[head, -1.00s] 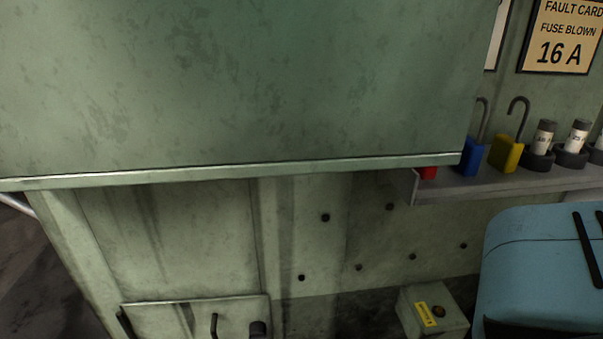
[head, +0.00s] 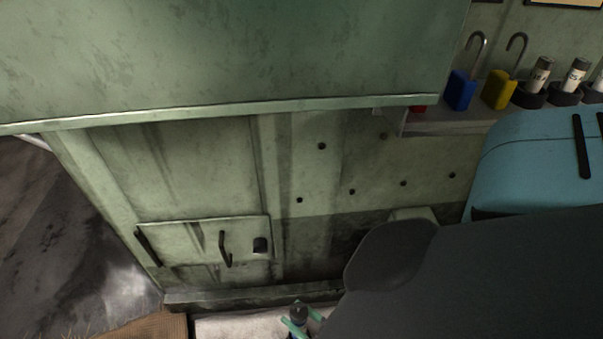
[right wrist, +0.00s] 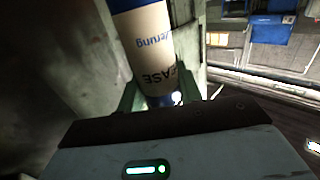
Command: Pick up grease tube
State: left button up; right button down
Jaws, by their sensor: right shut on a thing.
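The grease tube (right wrist: 150,50) shows large in the right wrist view. It is cream with blue bands and dark lettering that includes "EASE". My right gripper (right wrist: 172,97) is shut on it, with a green finger on each side of its near end. In the head view, the green fingertips of my right gripper (head: 307,323) show at the bottom edge around a small dark-topped piece, probably the tube's end. Most of the tube is cut off there. My left gripper is not in view.
A green machine housing (head: 220,60) overhangs a lower panel with a handled hatch (head: 205,250). A shelf (head: 440,122) at right holds a blue padlock (head: 461,90), a yellow padlock (head: 499,90) and labelled cylinders (head: 538,75). My dark arm covers the lower right.

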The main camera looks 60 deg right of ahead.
aim_at(298, 306)
notch_tip(298, 306, up, 11)
jog(key=p, duration=0.5)
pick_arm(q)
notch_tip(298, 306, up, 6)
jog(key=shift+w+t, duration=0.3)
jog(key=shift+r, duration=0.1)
pick_arm(e)
jog(key=c, duration=1.6)
grip_release()
jog(key=shift+c, duration=0.2)
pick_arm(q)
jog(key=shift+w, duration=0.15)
pick_arm(e)
grip_shut()
